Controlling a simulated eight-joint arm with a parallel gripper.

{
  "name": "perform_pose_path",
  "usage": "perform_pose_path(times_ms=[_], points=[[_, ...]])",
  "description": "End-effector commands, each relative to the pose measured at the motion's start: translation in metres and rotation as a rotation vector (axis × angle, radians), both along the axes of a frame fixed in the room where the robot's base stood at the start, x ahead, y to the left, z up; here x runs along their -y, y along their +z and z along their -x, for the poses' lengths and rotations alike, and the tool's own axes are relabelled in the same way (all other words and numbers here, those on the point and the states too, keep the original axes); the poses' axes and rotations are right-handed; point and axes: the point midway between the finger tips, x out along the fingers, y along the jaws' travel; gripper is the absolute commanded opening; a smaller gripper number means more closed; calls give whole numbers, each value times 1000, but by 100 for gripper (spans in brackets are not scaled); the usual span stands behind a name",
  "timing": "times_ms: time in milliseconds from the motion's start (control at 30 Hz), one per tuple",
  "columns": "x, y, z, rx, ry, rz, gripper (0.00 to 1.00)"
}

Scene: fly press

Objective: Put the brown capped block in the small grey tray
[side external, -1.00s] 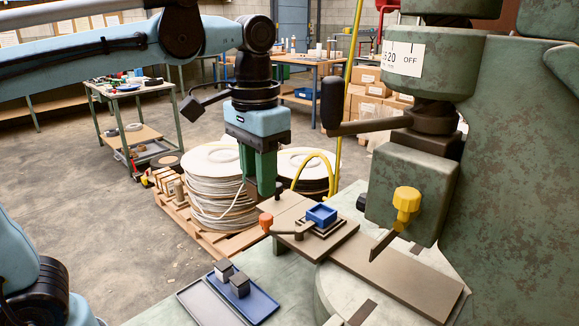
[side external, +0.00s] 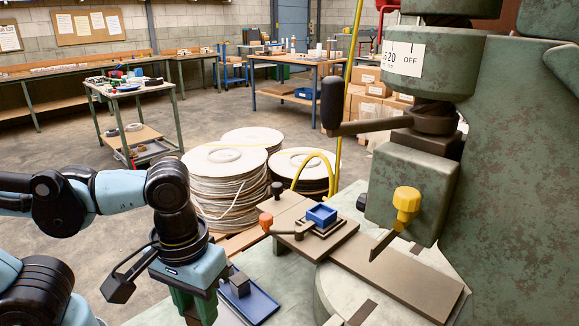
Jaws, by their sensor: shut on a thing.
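My gripper (side external: 196,308) is low at the front left, tilted. Its green fingers run down to the bottom edge of the picture. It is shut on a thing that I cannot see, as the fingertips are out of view. I cannot make out a brown capped block anywhere. The small grey tray (side external: 228,317) is mostly hidden behind my gripper; only a strip of it shows right of the fingers. A dark-topped grey block (side external: 239,286) stands in the blue tray (side external: 262,307) beside it.
A small blue square holder (side external: 321,215) sits on the press fixture, with an orange knob (side external: 266,221) at its left. The green press (side external: 520,170) fills the right side. The bench top (side external: 292,270) between trays and press is clear. Cable reels (side external: 222,185) stand behind.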

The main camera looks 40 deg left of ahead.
Motion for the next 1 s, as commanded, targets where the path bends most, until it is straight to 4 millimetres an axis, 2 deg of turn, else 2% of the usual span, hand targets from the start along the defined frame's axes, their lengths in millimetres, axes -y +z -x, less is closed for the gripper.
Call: perform_pose_path(times_ms=[500, 700, 1000], points=[[-64, -45, -43, 0, 4, 0, 2], [-76, -54, -51, 0, 0, 0, 2], [-78, -68, -53, 0, -3, 0, 2]])
